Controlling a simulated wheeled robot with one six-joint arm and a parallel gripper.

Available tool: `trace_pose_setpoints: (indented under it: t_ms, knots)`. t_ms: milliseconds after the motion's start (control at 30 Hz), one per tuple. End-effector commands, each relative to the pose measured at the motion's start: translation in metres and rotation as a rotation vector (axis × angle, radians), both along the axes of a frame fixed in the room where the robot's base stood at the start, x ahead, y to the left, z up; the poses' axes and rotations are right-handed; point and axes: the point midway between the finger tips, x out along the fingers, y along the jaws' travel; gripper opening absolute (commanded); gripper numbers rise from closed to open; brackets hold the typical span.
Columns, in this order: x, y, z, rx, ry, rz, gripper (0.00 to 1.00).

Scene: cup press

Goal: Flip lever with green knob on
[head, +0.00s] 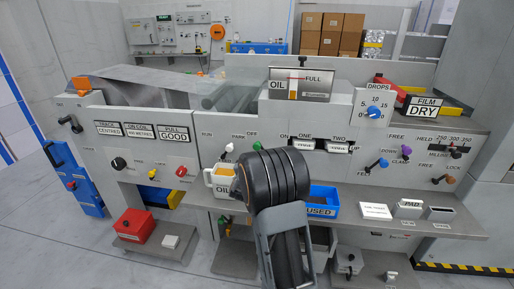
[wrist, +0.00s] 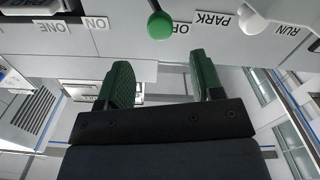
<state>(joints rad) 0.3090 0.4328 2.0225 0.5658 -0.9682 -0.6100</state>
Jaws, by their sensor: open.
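The lever with the green knob (head: 257,146) is on the grey machine's front panel, between the OFF and ON labels. In the wrist view, which is upside down, the green knob (wrist: 160,27) is at the top middle, beside the OFF label (wrist: 184,29) and partly covering it. The ON label (wrist: 97,23) is farther to the left there. My gripper (wrist: 162,78) is open and empty, its two green fingers apart below the knob in the picture and not touching it. In the head view my arm hides the gripper.
A white-knobbed lever (head: 229,147) is close by, between RUN and PARK. The ONE/TWO switches (head: 320,146) are to the right. An oil cup (head: 222,185) stands on the shelf beside my arm, with a blue bin (head: 322,203) on the other side.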

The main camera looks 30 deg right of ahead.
Motion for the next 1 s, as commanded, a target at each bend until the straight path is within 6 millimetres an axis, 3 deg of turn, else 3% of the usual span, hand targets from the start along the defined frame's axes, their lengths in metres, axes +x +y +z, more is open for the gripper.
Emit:
trace_pose_setpoints:
  t_ms: [200,500,1000]
  knots:
    - [0.032,-0.031,-0.001,0.003,0.0,-0.001,0.6]
    - [0.064,-0.061,-0.001,0.002,0.0,0.002,0.6]
    - [0.075,-0.071,0.0,0.003,0.001,0.002,0.6]
